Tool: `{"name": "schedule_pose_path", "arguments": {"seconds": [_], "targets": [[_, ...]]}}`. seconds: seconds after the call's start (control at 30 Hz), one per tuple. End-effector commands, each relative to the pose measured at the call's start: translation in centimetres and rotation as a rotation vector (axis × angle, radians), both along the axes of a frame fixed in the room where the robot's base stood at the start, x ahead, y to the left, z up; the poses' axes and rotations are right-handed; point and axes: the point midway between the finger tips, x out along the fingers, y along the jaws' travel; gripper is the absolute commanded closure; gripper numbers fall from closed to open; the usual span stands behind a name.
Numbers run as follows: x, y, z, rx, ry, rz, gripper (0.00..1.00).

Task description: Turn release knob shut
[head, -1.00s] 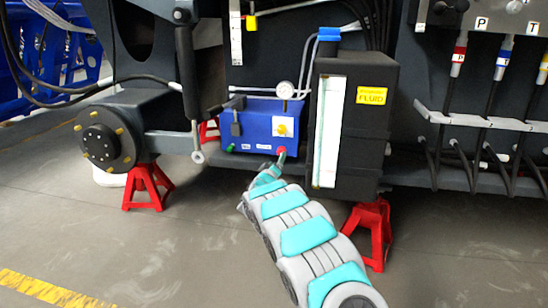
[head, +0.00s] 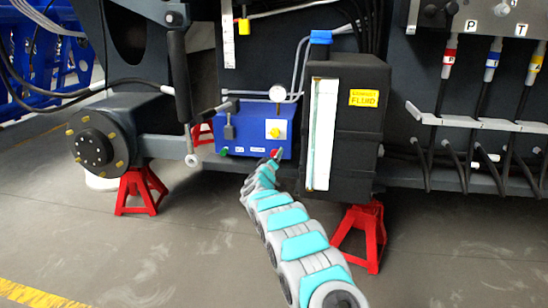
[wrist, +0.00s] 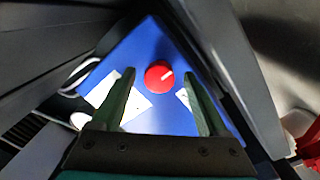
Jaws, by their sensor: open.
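The release knob (wrist: 159,76) is a round red knob with a pale pointer line, on the face of a blue box (wrist: 150,42). In the head view the blue box (head: 252,127) hangs low on the chassis, with the red knob (head: 275,153) at its lower right, partly hidden by my gripper. My gripper (head: 277,157) is at the knob there. In the wrist view my gripper (wrist: 162,80) is open, with one finger on each side of the knob. The fingers appear apart from it; the exact distance to the knob I cannot tell.
A black fluid tank (head: 352,130) stands just right of the box. Red jack stands (head: 362,235) are below. The floor in front is open.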

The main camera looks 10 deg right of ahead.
Motion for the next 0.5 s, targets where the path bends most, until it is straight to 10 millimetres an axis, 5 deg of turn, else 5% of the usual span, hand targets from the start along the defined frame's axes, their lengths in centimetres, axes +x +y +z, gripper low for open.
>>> {"name": "schedule_pose_path", "arguments": {"seconds": [0.5], "targets": [[0.55, -0.12, 0.02, 0.000, -0.001, 0.002, 0.28]]}}
